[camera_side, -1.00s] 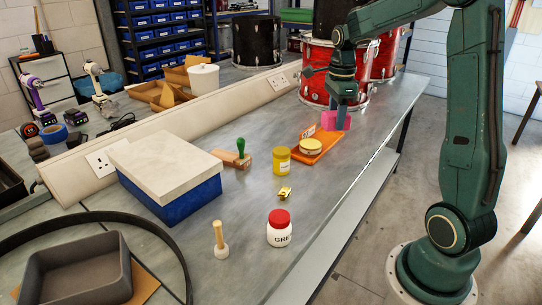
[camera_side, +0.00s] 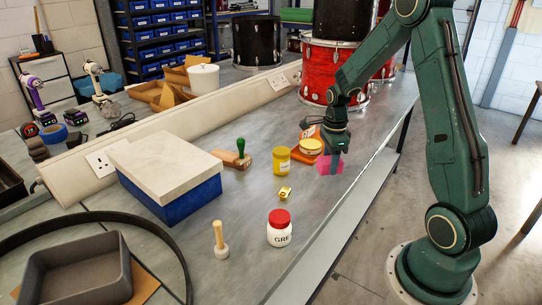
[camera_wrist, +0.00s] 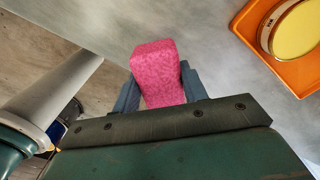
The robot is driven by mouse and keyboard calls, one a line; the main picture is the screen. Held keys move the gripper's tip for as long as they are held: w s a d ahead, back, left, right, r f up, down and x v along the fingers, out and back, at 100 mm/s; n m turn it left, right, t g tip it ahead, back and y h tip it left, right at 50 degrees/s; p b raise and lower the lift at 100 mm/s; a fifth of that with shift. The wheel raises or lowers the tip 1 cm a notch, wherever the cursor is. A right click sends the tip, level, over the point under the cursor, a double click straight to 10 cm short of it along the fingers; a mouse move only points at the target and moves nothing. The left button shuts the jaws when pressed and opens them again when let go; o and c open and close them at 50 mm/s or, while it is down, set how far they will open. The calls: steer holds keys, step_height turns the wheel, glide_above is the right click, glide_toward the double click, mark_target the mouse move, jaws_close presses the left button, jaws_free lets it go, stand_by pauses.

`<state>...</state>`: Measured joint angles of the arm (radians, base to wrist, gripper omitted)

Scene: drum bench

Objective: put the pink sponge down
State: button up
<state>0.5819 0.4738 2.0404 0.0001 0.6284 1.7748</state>
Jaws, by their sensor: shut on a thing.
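The pink sponge (camera_side: 325,168) is between the fingers of my gripper (camera_side: 335,166) in the side view, over the right part of the bench near its front edge. In the wrist view the sponge (camera_wrist: 157,72) sits between the two grey fingers of my gripper (camera_wrist: 158,88), which are shut on it. The fingers hide part of the sponge in the side view. I cannot tell whether its underside touches the bench top (camera_side: 250,205).
An orange tray (camera_side: 308,144) with a round yellow-topped tin (camera_side: 311,147) is just behind the sponge. A yellow jar (camera_side: 281,161), a small gold piece (camera_side: 285,193) and a red-lidded jar (camera_side: 279,229) stand to the left. Bench around the gold piece is clear.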

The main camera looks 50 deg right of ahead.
mark_target(327, 186)
steer(key=shift+f, duration=2.75)
steer(key=shift+f, duration=0.1)
steer(key=o, duration=1)
steer(key=shift+c, duration=0.2)
step_height(327, 186, up, 12)
steer(key=shift+r, duration=0.1)
